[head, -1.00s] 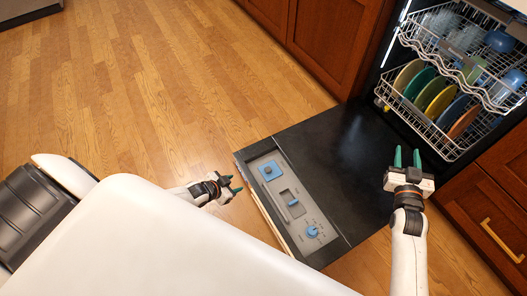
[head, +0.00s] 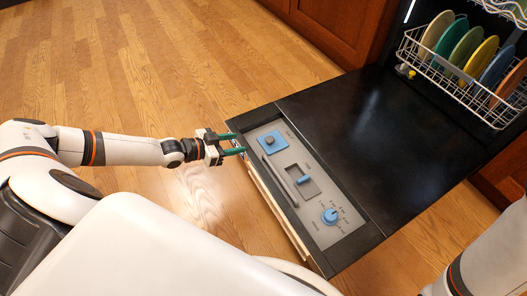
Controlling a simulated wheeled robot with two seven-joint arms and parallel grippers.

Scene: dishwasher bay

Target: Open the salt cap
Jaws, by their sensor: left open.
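The open dishwasher door carries a grey panel (head: 318,228) with blue parts. A blue square piece with a round raised knob (head: 271,141) sits at its far end and looks like the salt cap, flat on the panel; I cannot read its label. My left gripper (head: 239,144) is open and empty, its green fingers pointing right at the door's left edge, just left of the blue square and apart from it. My right gripper is outside the view; only part of that arm shows at the lower right.
The panel also has a blue lever (head: 303,180) in a recess and a blue dial (head: 330,216) with markings. A dark handle bar (head: 281,181) lies along the panel. The lower rack (head: 462,85) holds several colored plates. The black door surface (head: 370,130) is bare.

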